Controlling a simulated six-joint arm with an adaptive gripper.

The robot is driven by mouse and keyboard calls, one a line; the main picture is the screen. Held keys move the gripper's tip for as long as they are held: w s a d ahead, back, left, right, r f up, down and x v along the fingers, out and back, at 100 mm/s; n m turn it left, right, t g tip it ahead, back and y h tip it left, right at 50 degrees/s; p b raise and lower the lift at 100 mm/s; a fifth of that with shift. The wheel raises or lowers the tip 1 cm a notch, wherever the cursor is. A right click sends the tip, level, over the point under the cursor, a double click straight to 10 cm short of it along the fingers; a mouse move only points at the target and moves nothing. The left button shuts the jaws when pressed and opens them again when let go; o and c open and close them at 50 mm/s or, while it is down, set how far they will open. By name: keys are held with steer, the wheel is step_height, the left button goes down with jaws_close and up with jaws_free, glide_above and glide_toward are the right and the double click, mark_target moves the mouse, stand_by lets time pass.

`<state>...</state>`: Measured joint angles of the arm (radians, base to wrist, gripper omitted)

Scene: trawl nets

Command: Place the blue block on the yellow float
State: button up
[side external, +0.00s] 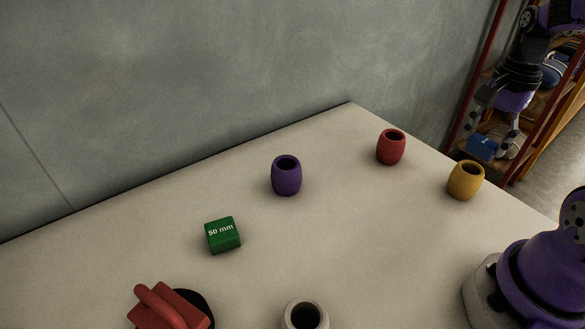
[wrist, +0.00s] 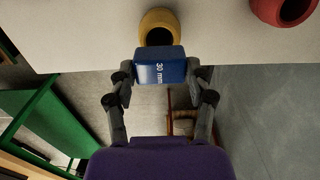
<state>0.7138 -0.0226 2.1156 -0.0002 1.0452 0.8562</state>
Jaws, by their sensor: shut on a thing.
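The blue block (wrist: 160,70), marked "30 mm", is held between the fingers of my gripper (wrist: 160,76) in the wrist view. In the side external view the blue block (side external: 482,147) shows at the tip of my gripper (side external: 497,145), at the upper right, past the table's edge. The yellow float (side external: 465,180) stands upright on the table near its right edge, its dark hole facing up. It also shows in the wrist view (wrist: 158,17), just beyond the block, which covers part of its near side. The block appears apart from the float.
A red float (side external: 390,147) stands behind and left of the yellow one. A purple float (side external: 286,176), a green "50 mm" block (side external: 222,235), a white float (side external: 305,314) and a red-handled object (side external: 170,308) are spread over the table. Shelving (side external: 540,120) stands beyond the table.

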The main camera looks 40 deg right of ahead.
mark_target(485, 141)
steer(key=shift+f, duration=1.55)
steer(key=shift+f, duration=0.15)
steer(key=o, duration=1.2)
steer(key=shift+o, duration=0.2)
